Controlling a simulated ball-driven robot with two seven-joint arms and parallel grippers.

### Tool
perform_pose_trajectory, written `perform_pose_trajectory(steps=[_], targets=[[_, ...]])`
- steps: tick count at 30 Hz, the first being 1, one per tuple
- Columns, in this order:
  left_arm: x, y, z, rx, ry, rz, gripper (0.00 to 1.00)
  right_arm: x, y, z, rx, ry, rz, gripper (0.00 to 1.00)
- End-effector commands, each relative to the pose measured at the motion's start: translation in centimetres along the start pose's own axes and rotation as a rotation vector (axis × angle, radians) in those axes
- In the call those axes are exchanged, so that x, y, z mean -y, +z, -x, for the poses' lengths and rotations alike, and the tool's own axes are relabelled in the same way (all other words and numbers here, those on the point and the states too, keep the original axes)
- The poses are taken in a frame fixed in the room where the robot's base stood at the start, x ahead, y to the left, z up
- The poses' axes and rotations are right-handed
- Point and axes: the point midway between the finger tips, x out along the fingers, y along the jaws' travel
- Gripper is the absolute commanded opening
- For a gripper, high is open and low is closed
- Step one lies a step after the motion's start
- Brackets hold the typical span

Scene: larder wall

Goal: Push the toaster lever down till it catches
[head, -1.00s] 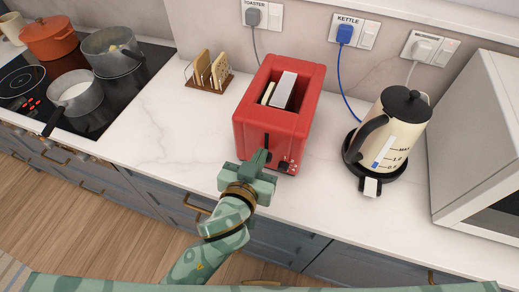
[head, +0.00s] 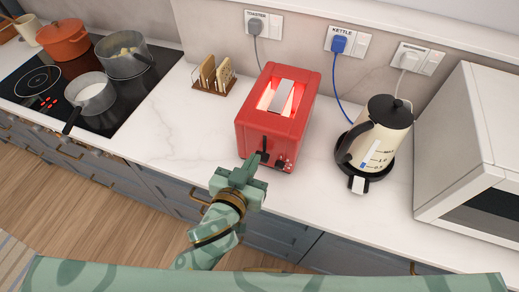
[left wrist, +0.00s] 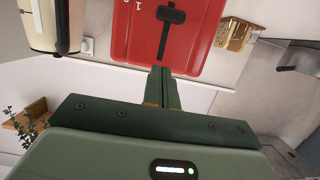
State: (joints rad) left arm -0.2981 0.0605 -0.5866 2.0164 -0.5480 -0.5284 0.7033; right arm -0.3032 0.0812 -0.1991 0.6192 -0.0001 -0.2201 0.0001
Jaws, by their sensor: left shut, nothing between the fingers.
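The red toaster (head: 277,125) stands on the white counter, and both its top slots glow orange. Its black lever (head: 264,156) is low on the front face. In the left wrist view, which looks upside down, the lever knob (left wrist: 171,15) sits at the low end of its dark slot. My left gripper (head: 253,160) is shut and empty, with its tips just in front of the toaster's front beside the lever; contact is hard to tell. Its shut fingers also show in the wrist view (left wrist: 160,75). My right gripper is not in view.
A cream kettle (head: 372,140) on its black base stands right of the toaster, with a white microwave (head: 458,140) beyond. A toast rack (head: 214,77) is behind left. Pans stand on the black hob (head: 40,85).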

Motion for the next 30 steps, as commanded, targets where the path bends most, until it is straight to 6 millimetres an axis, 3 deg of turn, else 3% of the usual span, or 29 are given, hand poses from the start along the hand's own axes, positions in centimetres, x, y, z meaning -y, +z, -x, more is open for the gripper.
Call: perform_pose_trajectory(steps=[4,10,30], targets=[[0.0,-0.1,3.0,0.002,-0.001,0.001,0.00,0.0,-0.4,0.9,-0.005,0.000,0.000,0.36],[0.0,0.0,5.1,-0.001,0.000,-0.001,0.00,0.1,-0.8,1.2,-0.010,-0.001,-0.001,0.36],[0.0,0.0,5.4,-0.003,0.000,-0.004,0.00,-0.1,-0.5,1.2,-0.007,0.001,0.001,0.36]])
